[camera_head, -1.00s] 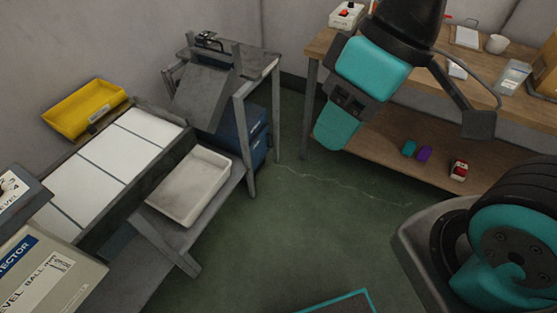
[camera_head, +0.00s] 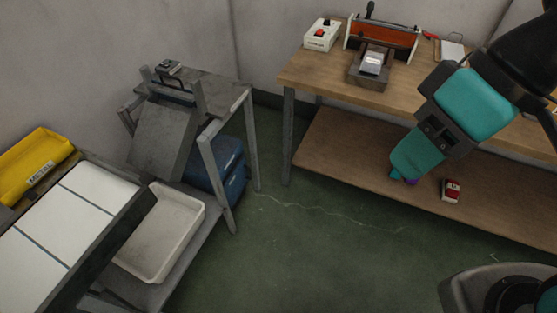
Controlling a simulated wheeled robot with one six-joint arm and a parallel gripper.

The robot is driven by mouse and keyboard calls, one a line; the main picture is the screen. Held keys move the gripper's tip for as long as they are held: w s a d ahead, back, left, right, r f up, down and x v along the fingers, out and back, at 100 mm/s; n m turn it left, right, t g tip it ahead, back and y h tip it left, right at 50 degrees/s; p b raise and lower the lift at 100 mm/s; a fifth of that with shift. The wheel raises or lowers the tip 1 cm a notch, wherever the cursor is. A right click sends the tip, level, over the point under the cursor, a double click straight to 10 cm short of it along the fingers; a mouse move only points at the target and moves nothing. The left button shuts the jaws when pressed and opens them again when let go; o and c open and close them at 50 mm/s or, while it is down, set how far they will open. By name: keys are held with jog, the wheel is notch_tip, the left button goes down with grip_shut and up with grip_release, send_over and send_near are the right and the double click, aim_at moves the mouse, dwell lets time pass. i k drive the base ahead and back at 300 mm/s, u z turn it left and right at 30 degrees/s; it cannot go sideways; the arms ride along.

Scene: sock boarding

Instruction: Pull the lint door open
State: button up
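My gripper (camera_head: 408,170) hangs at the right of the head view, teal with a dark band, its tip pointing down and left. It is in front of the wooden bench's lower shelf. Its fingers cannot be told apart, so I cannot see whether it is open or shut. No grasped object shows. I cannot make out a lint door for certain. A grey slanted panel (camera_head: 165,135) leans on a metal stand (camera_head: 228,98) at the left, well apart from my gripper.
A white tray (camera_head: 160,232) and a yellow bin (camera_head: 32,162) are at the left. The wooden bench (camera_head: 300,75) carries an orange-fronted device (camera_head: 385,40). A small red and white item (camera_head: 451,189) lies on its shelf. Green floor between is clear.

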aim_at(236, 182)
jog(key=z, duration=0.15)
jog(key=i, duration=1.15)
jog(key=u, duration=0.4)
